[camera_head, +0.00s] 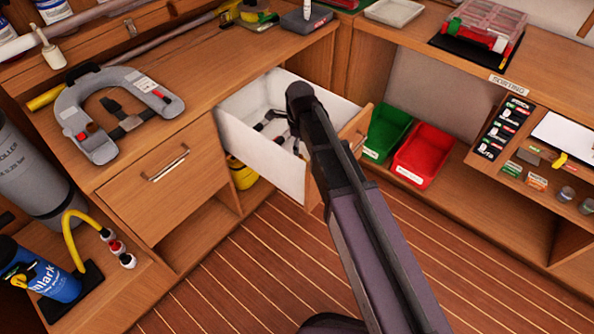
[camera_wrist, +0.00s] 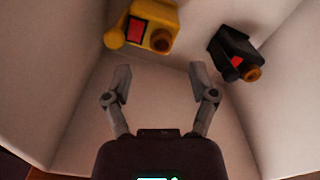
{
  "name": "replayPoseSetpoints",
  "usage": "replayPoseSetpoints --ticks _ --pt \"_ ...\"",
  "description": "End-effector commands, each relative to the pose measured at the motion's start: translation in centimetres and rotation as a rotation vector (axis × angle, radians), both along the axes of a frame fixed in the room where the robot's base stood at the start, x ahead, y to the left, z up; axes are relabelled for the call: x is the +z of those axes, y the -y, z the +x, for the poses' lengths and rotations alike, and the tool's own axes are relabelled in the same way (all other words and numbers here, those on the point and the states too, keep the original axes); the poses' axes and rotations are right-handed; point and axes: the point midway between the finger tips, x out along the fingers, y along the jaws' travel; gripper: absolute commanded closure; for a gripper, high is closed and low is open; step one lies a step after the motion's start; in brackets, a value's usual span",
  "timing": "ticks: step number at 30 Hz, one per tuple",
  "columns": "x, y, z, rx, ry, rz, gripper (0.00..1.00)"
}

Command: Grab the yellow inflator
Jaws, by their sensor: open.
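The yellow inflator (camera_wrist: 145,28), with a red patch on its side, lies in the white-lined drawer at the top of the wrist view, left of centre. A similar black inflator (camera_wrist: 235,52) lies to its right. My gripper (camera_wrist: 160,80) is open and empty, its two fingers spread inside the drawer. The yellow inflator is beyond the fingertips, nearer the left one, and is not between them. In the head view, the open drawer (camera_head: 250,149) is partly covered by my arm; I cannot make out the yellow inflator there.
White drawer walls enclose the gripper. A grey horseshoe-shaped life vest (camera_head: 71,112) lies on the bench at left. A green bin (camera_head: 387,131) and a red bin (camera_head: 424,153) stand on the shelf right of the drawer. A blue canister (camera_head: 50,278) stands at lower left. The plank floor is clear.

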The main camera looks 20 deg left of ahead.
Motion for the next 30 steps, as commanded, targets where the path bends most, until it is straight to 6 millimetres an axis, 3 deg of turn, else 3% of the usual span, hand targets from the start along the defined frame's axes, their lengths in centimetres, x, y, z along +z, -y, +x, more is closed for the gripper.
replayPoseSetpoints --ticks 13,30 --pt "-0.5 -0.1 0.0 0.001 0.0 0.0 0.26" --pt "-4.6 -0.1 0.0 0.002 0.0 0.0 0.26"
